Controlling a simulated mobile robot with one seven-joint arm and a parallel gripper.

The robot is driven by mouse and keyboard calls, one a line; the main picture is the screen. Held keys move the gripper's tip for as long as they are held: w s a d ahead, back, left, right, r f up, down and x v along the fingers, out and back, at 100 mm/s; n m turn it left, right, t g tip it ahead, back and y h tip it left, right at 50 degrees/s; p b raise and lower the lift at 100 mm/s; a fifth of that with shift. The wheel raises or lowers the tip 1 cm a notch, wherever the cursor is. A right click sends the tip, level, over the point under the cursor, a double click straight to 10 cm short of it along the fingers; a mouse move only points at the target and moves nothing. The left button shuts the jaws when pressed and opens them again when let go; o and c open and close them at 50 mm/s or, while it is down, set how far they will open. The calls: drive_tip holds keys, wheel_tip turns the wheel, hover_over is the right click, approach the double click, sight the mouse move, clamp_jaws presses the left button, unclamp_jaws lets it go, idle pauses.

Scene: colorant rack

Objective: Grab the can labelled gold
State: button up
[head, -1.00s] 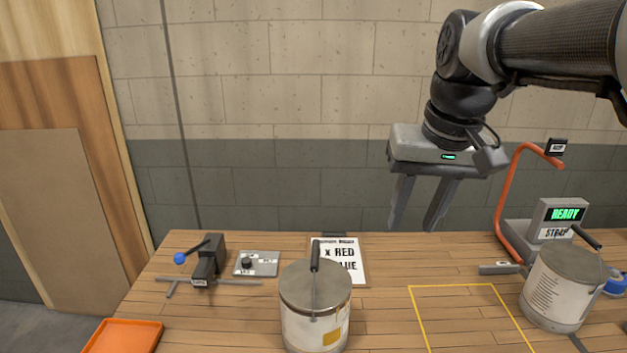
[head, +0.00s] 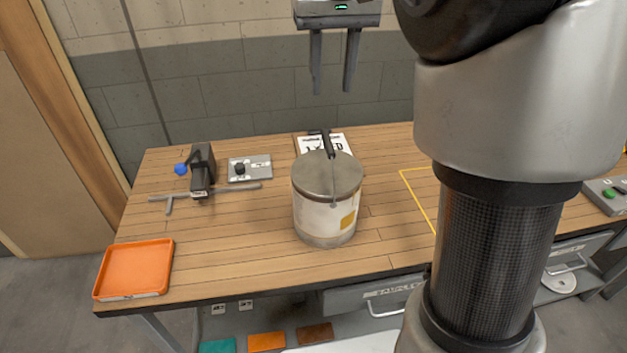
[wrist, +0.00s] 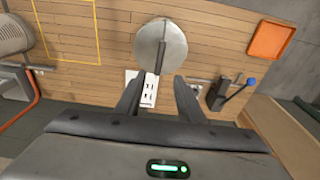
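A large can (head: 323,221) with a grey lid and raised dark handle stands upright on the table. Its pale side has a gold-coloured patch; I cannot read the word "gold" on it. In the wrist view its round lid (wrist: 161,46) lies just beyond my fingertips. My gripper (head: 332,92) is open and empty, its fingers pointing down, above and behind the can and touching nothing. It also shows in the wrist view (wrist: 157,80). A second can (wrist: 12,33) is partly cut off at the wrist view's left; my arm hides that area in the head view.
A printed card (head: 309,144) lies behind the can. A black clamp-like device (head: 201,170) and a grey knob panel (head: 250,169) are to its left. An orange tray (head: 135,268) sits at the front left corner. A yellow outline (head: 420,203) marks the table right of the can.

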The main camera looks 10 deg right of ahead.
sight(328, 140)
drive_tip(key=f, duration=0.5)
drive_tip(key=w+f+b, duration=0.1)
drive_tip(key=f, duration=1)
drive_tip(key=shift+w, duration=0.4)
drive_tip(key=shift+f+b, duration=0.3)
clamp_jaws()
idle(1.1)
